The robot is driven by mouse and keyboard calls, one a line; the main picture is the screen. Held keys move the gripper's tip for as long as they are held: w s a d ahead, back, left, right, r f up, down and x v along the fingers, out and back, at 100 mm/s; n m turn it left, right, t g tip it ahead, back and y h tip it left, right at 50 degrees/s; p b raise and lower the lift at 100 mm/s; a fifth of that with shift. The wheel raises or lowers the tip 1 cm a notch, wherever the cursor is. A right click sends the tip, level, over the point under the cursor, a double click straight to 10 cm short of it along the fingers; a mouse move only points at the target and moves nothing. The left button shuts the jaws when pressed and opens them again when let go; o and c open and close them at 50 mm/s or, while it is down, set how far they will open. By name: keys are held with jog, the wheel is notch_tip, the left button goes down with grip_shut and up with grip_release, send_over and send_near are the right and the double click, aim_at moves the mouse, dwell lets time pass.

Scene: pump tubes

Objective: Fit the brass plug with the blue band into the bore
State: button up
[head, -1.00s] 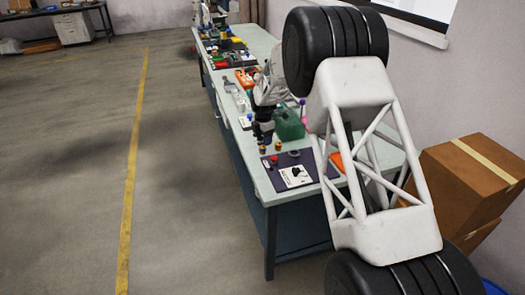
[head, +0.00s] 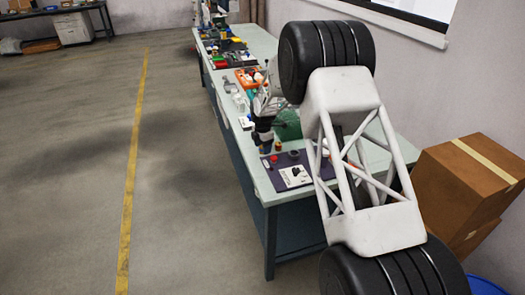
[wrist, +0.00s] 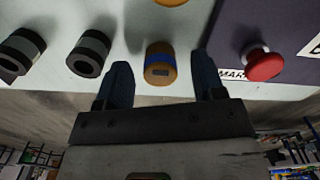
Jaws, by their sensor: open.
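My gripper (wrist: 161,68) is open, with one dark finger on each side of the plug. Small gaps show on both sides, and I cannot tell whether the fingers are level with it. In the head view my gripper (head: 262,138) is low over the bench and largely hides this plug. A dark ring (head: 293,154) lies on the purple mat; whether it holds the bore is too small to tell.
Two dark cylinders with grey bands (wrist: 90,53) stand left of the plug. Another brass-coloured piece (wrist: 172,2) is just beyond it. A red knob (wrist: 264,65) and a white printed card (head: 295,175) are on the purple mat (head: 277,182) to the right.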

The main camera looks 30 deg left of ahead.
jog(key=c, duration=1.1)
jog(key=shift+r, duration=0.2)
jog(key=shift+c, duration=0.2)
jog(key=shift+r, duration=1.5)
jog(key=shift+s+d+r, duration=0.15)
jog(key=shift+s, duration=0.1)
jog(key=s+d, duration=0.3)
jog(key=s, duration=0.1)
jog(key=s+d+r, duration=0.1)
jog(key=s+d, duration=0.2)
jog(key=s, duration=0.1)
jog(key=s+d, duration=0.3)
jog(key=s, duration=0.1)
jog(key=shift+s+d+r, duration=0.1)
jog(key=shift+d+r, duration=0.1)
